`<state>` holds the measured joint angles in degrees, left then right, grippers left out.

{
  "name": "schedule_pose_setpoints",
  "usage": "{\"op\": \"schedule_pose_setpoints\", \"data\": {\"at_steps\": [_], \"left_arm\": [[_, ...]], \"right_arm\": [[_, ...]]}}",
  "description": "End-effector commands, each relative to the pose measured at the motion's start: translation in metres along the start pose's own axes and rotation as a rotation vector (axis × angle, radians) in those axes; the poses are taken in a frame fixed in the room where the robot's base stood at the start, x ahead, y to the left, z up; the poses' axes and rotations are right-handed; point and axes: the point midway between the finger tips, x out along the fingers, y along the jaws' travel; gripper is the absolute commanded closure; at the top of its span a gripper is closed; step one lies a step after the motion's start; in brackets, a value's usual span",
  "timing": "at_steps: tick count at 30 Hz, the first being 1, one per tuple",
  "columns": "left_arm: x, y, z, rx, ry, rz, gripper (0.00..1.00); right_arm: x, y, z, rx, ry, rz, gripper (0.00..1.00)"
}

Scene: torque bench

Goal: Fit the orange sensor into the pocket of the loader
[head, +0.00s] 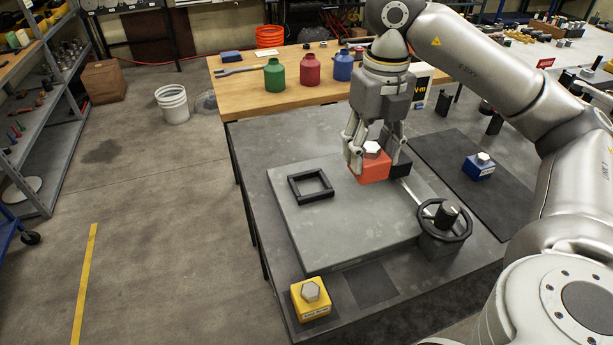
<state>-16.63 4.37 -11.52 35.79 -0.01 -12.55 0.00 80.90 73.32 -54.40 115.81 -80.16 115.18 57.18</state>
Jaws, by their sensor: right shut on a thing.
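The orange sensor (368,170), a block with a pale hexagonal top, is between the fingers of my right gripper (372,154). The gripper points down and is shut on it. The sensor is over the grey plate (345,235); I cannot tell whether it touches the plate. A black square frame (296,194), open in the middle, lies on the plate to the left of the sensor. It looks like the loader's pocket and is empty. A black block (402,167) is close behind the sensor, partly hidden, with a pale rod running toward a handwheel (425,236). My left gripper is out of view.
A yellow sensor (311,308) stands at the bench's front left corner. A blue one (478,172) stands on a dark mat (440,150) at the right. Green (274,78), red (310,72) and blue (343,68) bottles stand on the wooden table behind. The plate's front is clear.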

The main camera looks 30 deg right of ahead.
Motion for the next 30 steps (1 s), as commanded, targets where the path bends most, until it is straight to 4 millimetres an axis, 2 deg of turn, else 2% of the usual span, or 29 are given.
{"op": "schedule_pose_setpoints", "data": {"at_steps": [7,9,13,15,21,30], "left_arm": [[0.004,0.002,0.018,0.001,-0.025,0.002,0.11],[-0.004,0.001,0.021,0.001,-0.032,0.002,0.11],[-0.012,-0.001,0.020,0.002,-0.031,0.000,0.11],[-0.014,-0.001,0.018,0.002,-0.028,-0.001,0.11],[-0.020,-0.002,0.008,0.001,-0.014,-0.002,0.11],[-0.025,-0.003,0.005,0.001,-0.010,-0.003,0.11]], "right_arm": [[0.020,0.021,0.038,0.003,0.003,0.004,1.00],[0.022,0.028,0.052,0.004,0.002,0.003,1.00],[0.035,0.041,0.077,0.004,0.001,0.002,1.00],[0.049,0.045,0.086,0.005,0.003,0.000,1.00],[0.077,0.056,0.107,0.004,0.000,0.000,1.00],[0.096,0.063,0.121,0.004,-0.001,0.001,1.00]]}}
